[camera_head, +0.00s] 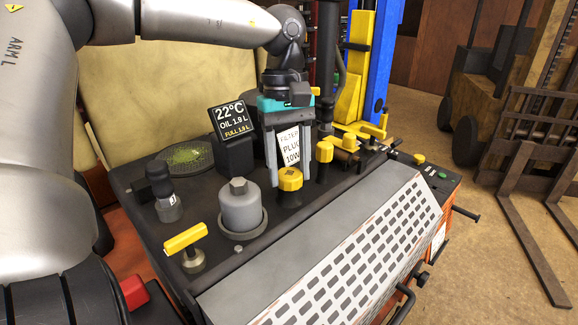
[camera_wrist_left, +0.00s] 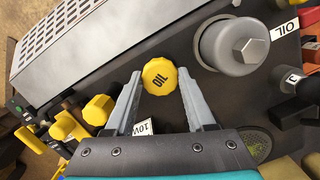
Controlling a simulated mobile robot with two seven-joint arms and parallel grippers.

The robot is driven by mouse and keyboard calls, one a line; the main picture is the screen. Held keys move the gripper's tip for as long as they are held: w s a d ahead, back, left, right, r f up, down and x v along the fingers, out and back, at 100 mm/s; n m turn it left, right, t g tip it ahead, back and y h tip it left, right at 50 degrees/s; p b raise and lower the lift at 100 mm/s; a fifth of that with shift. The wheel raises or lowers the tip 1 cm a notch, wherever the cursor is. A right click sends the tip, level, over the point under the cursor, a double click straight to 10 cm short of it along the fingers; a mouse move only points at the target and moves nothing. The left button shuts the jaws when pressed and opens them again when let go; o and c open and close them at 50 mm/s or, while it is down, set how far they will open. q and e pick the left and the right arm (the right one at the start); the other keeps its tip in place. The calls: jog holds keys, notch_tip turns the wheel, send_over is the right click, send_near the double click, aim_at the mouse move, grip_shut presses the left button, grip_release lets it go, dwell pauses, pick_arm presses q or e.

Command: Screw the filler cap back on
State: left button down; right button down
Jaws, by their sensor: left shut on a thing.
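My right gripper is not in view.
A grey canister (camera_head: 240,207) with a hex top stands left of the cap. A yellow T-handle (camera_head: 185,239) is at front left. Another yellow knob (camera_head: 324,152) stands close to the right. A small display (camera_head: 233,120) reads 22°C, OIL 1.9 L, FULL 1.9 L. A slotted panel (camera_head: 345,265) slopes in front.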

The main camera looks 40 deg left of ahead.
aim_at(289, 173)
pick_arm(q)
jog(key=shift+c, duration=0.8)
grip_release()
jog(key=shift+r+p, duration=0.95)
jog(key=shift+r, duration=3.05)
jog(key=shift+f, duration=0.1)
